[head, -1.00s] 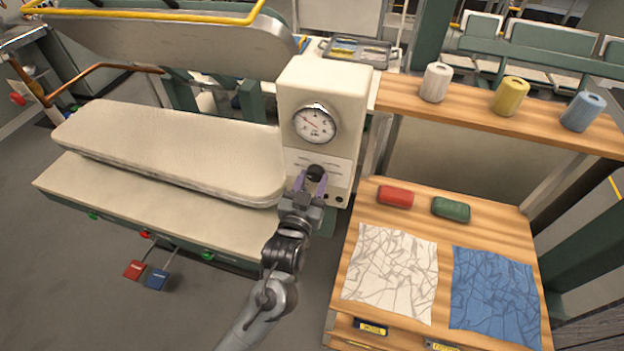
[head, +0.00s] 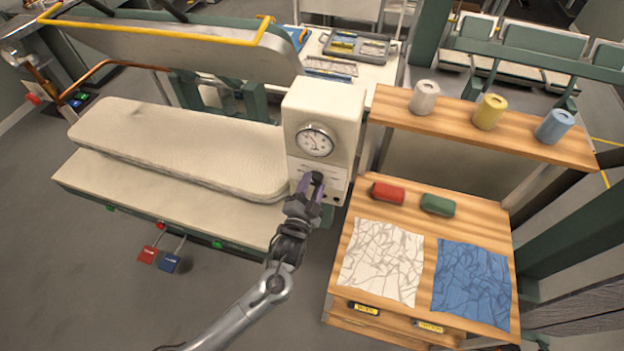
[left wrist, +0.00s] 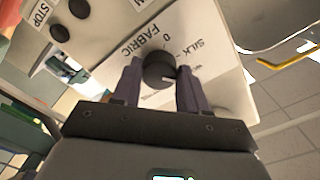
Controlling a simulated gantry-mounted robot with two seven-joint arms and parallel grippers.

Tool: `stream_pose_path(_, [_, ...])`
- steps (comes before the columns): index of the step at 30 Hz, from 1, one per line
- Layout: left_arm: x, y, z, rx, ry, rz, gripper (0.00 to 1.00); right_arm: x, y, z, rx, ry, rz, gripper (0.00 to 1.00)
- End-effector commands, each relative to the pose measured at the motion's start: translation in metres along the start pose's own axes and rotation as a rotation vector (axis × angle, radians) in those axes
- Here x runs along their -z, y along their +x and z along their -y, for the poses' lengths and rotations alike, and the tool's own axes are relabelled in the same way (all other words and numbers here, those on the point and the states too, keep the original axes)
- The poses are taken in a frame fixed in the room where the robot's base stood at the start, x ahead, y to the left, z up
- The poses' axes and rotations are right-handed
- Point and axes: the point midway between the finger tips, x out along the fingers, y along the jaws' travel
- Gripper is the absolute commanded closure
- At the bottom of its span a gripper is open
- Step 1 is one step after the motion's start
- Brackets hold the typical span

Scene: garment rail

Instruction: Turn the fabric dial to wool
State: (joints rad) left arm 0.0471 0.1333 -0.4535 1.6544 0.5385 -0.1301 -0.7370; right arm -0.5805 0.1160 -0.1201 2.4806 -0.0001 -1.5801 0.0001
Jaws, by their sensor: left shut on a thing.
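The fabric dial is a round black knob with a light pointer line on the white panel of the control box (head: 322,110). In the left wrist view the fabric dial (left wrist: 159,70) sits between the two purple fingers of my left gripper (left wrist: 160,88), which is shut on it. The words "FABRIC", "0" and "SILK" show on the panel (left wrist: 195,40); other lettering, partly hidden by a finger, is too small to read. The pointer line aims toward the right finger. In the head view my left gripper (head: 310,188) covers part of the dial. My right gripper is not in view.
A round gauge (head: 315,141) is above the dial. A padded pressing board (head: 180,145) lies to the left under a raised lid. A wooden table (head: 345,285) at right holds white and blue cloths and red and green blocks. Thread spools stand on the shelf (head: 455,123).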

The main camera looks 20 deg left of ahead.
Motion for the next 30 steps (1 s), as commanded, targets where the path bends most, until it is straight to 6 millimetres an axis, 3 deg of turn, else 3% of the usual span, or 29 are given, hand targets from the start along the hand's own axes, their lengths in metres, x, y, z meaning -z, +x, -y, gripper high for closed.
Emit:
stream_pose_path(7, [0.0008,0.0000,0.0009,0.000,0.092,0.000,0.87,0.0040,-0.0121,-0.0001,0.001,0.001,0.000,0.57])
stream_pose_path(24, [-0.0007,0.0000,-0.0006,-0.001,0.121,0.001,0.87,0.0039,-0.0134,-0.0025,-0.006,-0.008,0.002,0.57])
stream_pose_path(25, [-0.0007,0.0000,-0.0006,-0.001,0.121,0.001,0.52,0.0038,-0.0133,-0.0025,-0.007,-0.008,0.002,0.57])
stream_pose_path(29, [-0.0005,0.0000,-0.0004,-0.001,0.120,0.001,0.33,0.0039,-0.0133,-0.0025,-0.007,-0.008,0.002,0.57])
stream_pose_path(30, [-0.0005,0.0000,-0.0004,-0.001,0.120,0.001,0.32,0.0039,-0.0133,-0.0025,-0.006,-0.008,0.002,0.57])
